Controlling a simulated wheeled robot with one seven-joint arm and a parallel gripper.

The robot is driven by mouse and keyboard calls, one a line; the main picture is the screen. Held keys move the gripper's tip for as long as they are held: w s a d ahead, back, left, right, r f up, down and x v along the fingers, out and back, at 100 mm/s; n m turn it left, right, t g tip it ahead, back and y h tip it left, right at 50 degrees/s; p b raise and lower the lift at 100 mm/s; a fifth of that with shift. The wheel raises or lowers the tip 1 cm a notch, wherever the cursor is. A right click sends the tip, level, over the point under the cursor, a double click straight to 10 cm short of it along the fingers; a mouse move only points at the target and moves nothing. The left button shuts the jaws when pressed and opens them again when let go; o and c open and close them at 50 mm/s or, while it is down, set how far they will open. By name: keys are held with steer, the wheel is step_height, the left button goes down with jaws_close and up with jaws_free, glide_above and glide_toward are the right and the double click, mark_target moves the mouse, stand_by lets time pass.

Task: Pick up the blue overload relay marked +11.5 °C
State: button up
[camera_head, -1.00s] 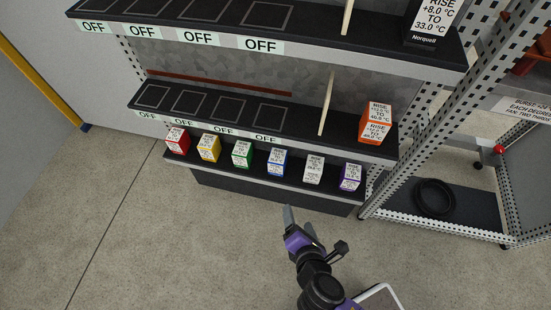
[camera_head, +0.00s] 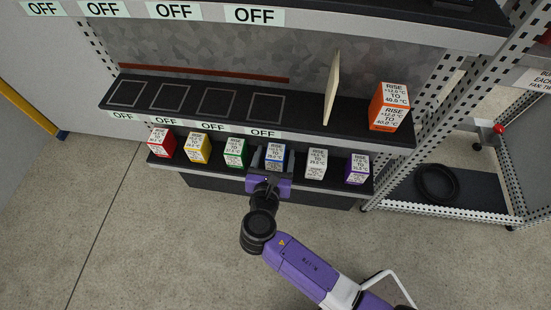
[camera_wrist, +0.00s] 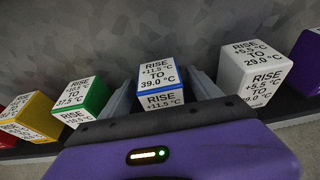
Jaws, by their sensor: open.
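The blue overload relay (camera_head: 274,155) stands on the low black shelf, between the green and the white relays. In the wrist view its label (camera_wrist: 158,76) reads RISE +11.5 °C TO 39.0 °C. My gripper (camera_head: 272,160) is open at the blue relay, with one finger on each side of it. In the wrist view the fingers (camera_wrist: 160,95) flank the relay; whether they touch it I cannot tell. The relay is upright on the shelf, its lower part hidden by my gripper.
On the same shelf stand red (camera_head: 162,143), yellow (camera_head: 198,148), green (camera_head: 235,152), white (camera_head: 315,164) and purple (camera_head: 356,168) relays. The green and white ones are close beside my fingers. An orange relay (camera_head: 390,107) stands on the shelf above (camera_head: 310,110), which overhangs behind.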

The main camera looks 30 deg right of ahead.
steer(key=shift+b+x, duration=0.3)
steer(key=shift+x, duration=1.25)
jaws_close()
steer(key=shift+r, duration=0.1)
